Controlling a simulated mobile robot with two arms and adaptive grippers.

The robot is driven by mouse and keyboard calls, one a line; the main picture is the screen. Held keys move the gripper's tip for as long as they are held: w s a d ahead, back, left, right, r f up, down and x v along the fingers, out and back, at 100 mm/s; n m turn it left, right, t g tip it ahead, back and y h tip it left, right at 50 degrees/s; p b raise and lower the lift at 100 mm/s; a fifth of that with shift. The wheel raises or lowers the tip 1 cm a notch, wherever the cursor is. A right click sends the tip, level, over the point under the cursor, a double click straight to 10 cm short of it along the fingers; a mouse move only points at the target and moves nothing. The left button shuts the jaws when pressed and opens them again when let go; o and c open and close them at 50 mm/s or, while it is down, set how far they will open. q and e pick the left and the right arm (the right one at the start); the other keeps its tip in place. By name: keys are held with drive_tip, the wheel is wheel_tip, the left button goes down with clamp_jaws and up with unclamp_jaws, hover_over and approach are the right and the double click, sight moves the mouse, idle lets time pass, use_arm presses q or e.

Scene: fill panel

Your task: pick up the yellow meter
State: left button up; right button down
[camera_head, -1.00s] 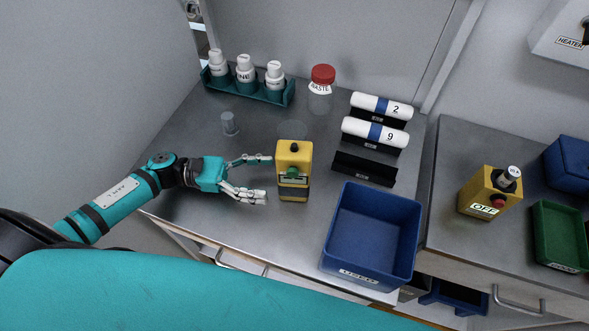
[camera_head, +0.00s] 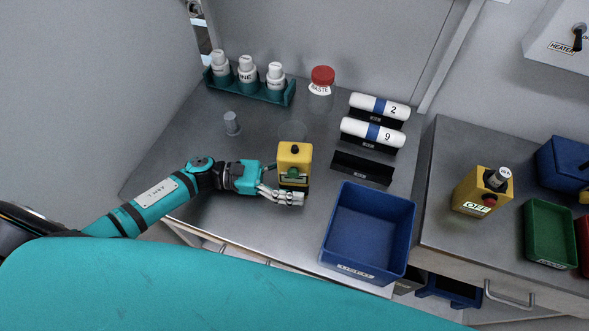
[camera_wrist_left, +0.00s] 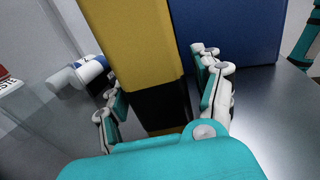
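The yellow meter (camera_head: 294,154), a yellow box with a black lower part, a black knob on top and a green part on its front, stands upright on the grey bench. My left gripper (camera_head: 290,190) reaches it from the left, low down, with its fingers on either side of it. In the left wrist view the meter (camera_wrist_left: 145,50) stands between the two fingers (camera_wrist_left: 162,105), and narrow gaps seem to show beside it, so the gripper looks open around it. The far finger is hidden behind the meter in the head view. My right gripper is not in view.
A blue bin (camera_head: 366,235) stands close to the right of the meter. Behind are black holders with white tubes (camera_head: 372,133), a red-lidded jar (camera_head: 321,82) and a teal bottle rack (camera_head: 250,90). A small grey cylinder (camera_head: 231,124) stands back left.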

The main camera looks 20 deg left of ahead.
use_arm(q)
clamp_jaws()
drive_tip(key=shift+r, duration=0.1)
idle(0.3)
